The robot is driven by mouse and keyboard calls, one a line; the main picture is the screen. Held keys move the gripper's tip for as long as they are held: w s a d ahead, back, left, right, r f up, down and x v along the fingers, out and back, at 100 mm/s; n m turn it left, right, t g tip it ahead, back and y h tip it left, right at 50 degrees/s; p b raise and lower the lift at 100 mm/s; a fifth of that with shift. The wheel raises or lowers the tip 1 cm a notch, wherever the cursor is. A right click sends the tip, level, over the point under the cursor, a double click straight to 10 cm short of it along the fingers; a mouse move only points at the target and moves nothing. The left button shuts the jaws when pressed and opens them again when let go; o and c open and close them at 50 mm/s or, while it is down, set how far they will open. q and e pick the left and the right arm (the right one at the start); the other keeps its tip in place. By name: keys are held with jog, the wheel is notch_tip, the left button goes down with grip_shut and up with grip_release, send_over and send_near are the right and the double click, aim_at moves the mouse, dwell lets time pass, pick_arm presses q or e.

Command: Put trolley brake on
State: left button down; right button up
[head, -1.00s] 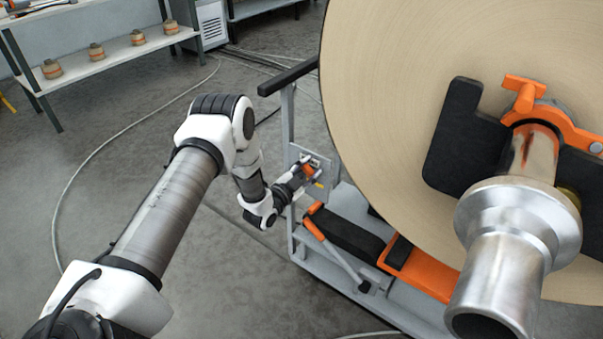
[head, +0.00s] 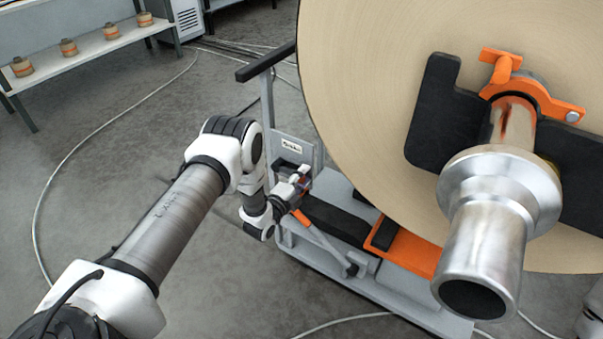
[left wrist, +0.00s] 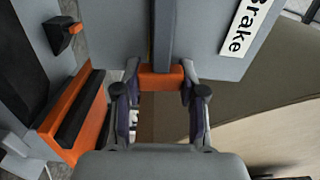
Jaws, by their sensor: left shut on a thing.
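The trolley's grey brake plate (head: 308,151) carries a white label reading "Brake" (left wrist: 241,28). A grey brake lever (left wrist: 163,35) runs down over the plate in the left wrist view and ends in an orange grip (left wrist: 162,76). My left gripper (head: 303,183) is at the lower part of the plate in the head view. Its two fingers (left wrist: 162,98) close on either side of the orange grip in the left wrist view. In the head view the gripper hides most of the lever. My right gripper is not in view.
A big kraft roll (head: 365,80) with a metal shaft (head: 485,245) stands right of my left gripper. The trolley's black handle bar (head: 265,62) is above the plate. Orange-and-black trolley parts (head: 405,249) lie below the roll. Bare floor (head: 130,140) lies to the left.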

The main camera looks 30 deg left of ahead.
pick_arm(q)
jog(key=shift+f+m, duration=0.4)
jog(key=shift+m, duration=0.1)
jog(key=c, duration=0.6)
grip_release()
jog(key=shift+f, duration=0.1)
jog(key=shift+c, duration=0.2)
jog(key=s, duration=1.2)
jog(key=shift+a, duration=0.4)
